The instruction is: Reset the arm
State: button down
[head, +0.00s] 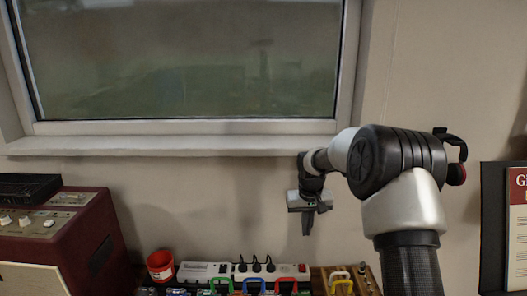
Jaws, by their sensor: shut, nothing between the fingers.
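My arm rises from the lower right of the head view and bends left in front of the wall. My gripper (307,222) hangs pointing down below the window sill, above the cluttered bench top. It is shut, with nothing visible between its fingers, and it is apart from everything below it.
A dark red amplifier (60,237) stands at left. A window sill (160,146) juts above. A framed notice (516,225) is at right. The wall area around my gripper is clear.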

jog(key=s+r+t, duration=0.1)
jog(key=s+r, duration=1.6)
jog(key=r, duration=0.2)
jog(key=s+t, duration=0.2)
jog(key=s, duration=2)
notch_tip(320, 180, up, 22)
jog(key=p, duration=2.1)
jog(key=shift+d, duration=0.15)
jog(key=shift+w, duration=0.1)
